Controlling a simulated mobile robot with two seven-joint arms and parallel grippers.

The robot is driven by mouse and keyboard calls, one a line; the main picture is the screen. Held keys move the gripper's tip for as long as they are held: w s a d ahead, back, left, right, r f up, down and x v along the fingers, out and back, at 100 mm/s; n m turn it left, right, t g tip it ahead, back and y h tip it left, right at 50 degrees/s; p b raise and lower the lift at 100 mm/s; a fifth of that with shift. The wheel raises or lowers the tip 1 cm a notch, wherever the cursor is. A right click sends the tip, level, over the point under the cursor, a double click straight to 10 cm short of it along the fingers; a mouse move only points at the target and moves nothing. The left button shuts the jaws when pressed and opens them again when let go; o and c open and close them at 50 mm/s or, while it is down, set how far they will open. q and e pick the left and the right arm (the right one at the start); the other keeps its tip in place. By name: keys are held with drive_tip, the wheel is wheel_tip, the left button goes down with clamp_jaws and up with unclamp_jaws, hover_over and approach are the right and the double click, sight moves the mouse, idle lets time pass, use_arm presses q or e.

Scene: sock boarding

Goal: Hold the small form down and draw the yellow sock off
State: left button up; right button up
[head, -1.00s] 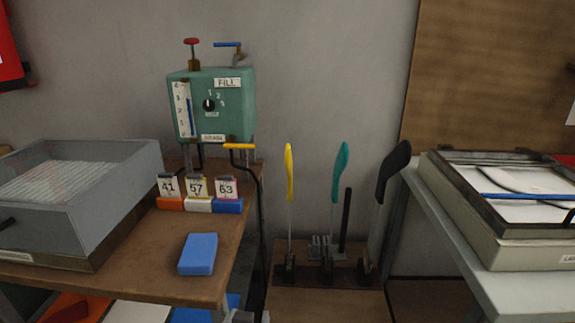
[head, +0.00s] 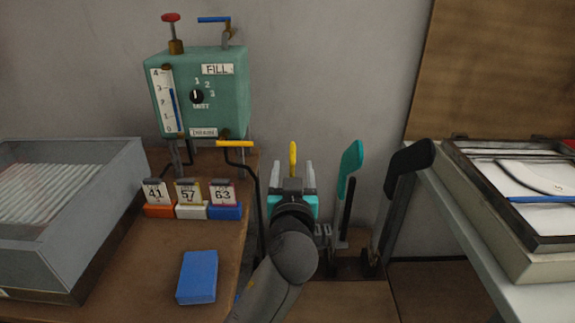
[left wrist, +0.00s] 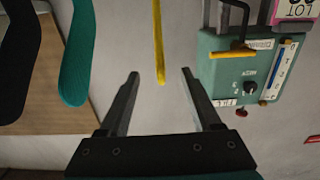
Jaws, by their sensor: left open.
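The yellow sock (head: 293,152) is on an upright form at the left of a row of socked forms. Only its upper part shows in the head view; my arm hides the rest of that form and its foot. My left gripper (head: 292,166) is open in front of it, fingers pointing away toward the wall. In the left wrist view, which looks upside down, the yellow sock (left wrist: 158,40) hangs as a narrow strip, its tip between the open fingers (left wrist: 160,74). No contact shows. My right gripper is not in view.
A teal sock (head: 348,170) and a black sock (head: 408,157) stand on forms just right of the yellow one. The green fill box (head: 225,105), with its yellow-handled lever (head: 235,144), stands left. A blue block (head: 197,277) lies on the left table.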

sight(293, 163)
use_arm(q)
drive_tip(key=w+b, duration=0.1)
drive_tip(key=w, duration=0.4)
drive_tip(key=shift+f+b, duration=0.2)
drive_tip(key=shift+b, duration=0.2)
drive_tip(key=shift+w, duration=0.7)
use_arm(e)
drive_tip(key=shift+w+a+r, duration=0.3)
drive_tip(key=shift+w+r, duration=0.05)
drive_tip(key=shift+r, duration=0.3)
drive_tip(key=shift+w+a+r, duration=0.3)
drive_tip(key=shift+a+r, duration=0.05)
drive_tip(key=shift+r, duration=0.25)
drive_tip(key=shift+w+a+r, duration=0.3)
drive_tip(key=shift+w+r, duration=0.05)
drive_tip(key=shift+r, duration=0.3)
use_arm(q)
drive_tip(key=shift+c, duration=0.2)
clamp_jaws()
drive_tip(key=shift+c, duration=0.7)
unclamp_jaws()
drive_tip(key=shift+s, duration=0.1)
